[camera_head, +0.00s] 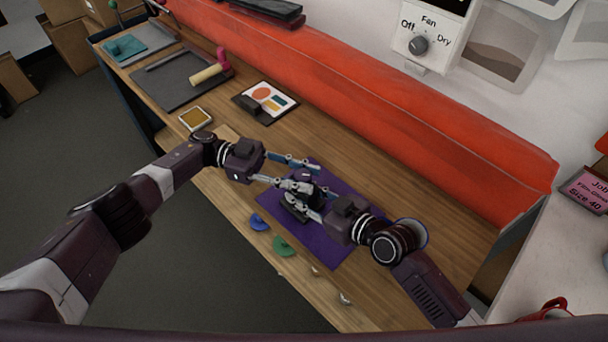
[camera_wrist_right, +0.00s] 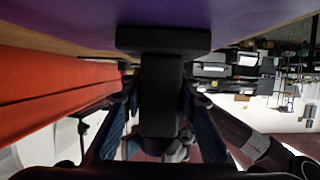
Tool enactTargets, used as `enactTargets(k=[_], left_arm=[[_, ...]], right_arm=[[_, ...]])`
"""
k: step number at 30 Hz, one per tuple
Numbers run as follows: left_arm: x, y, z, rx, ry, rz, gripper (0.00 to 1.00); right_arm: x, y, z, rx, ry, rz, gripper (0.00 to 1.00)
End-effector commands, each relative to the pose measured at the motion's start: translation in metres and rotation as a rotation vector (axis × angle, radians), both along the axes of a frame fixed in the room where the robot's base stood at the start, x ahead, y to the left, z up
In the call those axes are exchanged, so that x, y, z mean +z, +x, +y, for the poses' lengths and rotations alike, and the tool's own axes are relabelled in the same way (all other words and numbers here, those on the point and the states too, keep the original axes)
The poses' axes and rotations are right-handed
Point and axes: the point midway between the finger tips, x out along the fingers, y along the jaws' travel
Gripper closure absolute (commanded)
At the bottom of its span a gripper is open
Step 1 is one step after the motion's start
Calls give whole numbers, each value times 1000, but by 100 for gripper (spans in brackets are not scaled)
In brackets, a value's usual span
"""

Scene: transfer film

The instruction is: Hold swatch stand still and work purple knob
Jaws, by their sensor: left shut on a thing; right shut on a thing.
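The swatch stand (camera_head: 293,209) is a small dark piece on the purple mat (camera_head: 330,250), mostly hidden by my fingers. In the right wrist view, its dark block (camera_wrist_right: 163,40) and post (camera_wrist_right: 160,95) fill the middle, with the mat above. My left gripper (camera_head: 303,177) comes in from the left and is shut around a part at the stand; its fingers hide which part. My right gripper (camera_head: 308,200) comes in from the right, its fingers on either side of the dark post. I cannot make out the purple knob among the fingers.
Blue (camera_head: 259,222) and green (camera_head: 284,246) pieces lie near the front table edge. A yellow pad (camera_head: 195,118), a colour card (camera_head: 268,100) and a dark tray with a roller (camera_head: 208,74) are further left. A red padded bar (camera_head: 350,110) runs along the back.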

Motion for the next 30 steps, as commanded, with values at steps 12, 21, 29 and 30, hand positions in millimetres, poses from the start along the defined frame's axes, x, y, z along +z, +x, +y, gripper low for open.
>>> enactTargets(k=[12,21,29,30], left_arm=[[-1,0,0,2,3,1,55],[0,0,0,1,1,1,53],[13,0,1,0,1,-1,53],[17,0,1,0,0,-2,53]], right_arm=[[0,-1,1,2,1,0,100],[0,0,0,0,1,-1,100],[0,0,0,-1,0,0,100],[0,0,0,-1,0,0,100]])
